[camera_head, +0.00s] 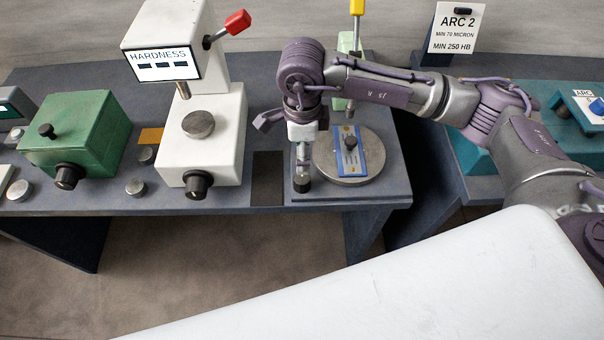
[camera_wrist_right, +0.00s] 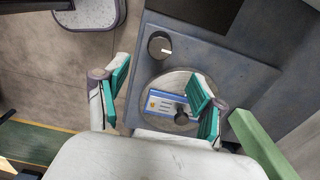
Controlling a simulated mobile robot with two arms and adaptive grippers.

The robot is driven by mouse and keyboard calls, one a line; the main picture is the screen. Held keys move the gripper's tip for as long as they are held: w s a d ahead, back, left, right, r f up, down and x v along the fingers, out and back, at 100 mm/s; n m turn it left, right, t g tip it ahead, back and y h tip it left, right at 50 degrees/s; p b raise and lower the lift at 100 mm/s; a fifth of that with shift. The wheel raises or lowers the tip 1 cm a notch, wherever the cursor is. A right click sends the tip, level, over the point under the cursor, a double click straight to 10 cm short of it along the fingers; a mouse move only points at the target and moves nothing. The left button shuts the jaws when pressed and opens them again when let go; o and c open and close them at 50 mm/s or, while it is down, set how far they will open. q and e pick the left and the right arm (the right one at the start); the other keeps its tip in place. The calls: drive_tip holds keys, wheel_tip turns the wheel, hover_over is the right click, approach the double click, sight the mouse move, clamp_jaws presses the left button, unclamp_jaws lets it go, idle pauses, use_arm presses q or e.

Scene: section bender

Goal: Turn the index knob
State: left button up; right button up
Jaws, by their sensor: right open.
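A short black knob (camera_head: 302,185), which I take for the index knob, stands upright on the bench to the front left of a round metal table. In the right wrist view the knob (camera_wrist_right: 160,45) shows a round dark top with a short white mark. My right gripper (camera_head: 302,158) hangs over the knob's area in the head view and hides part of its surroundings. In the wrist view the right gripper (camera_wrist_right: 162,88) has its green-padded fingers spread wide and empty, with the knob beyond the fingertips. I see no contact. My left gripper is not in view.
The round metal table (camera_head: 325,165) holds a blue-and-white plate (camera_head: 337,162) with a small dark-knobbed part. A white hardness tester (camera_head: 226,130) and a green box (camera_head: 75,130) stand to the left. A yellow-topped post (camera_head: 356,8) rises behind.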

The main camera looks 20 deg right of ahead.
sight(302, 177)
wheel_tip(302, 177, down, 10)
drive_tip(key=shift+f+p, duration=0.25)
drive_tip(key=shift+p, duration=0.95)
drive_tip(key=c, duration=1.2)
drive_tip(key=shift+o, duration=0.2)
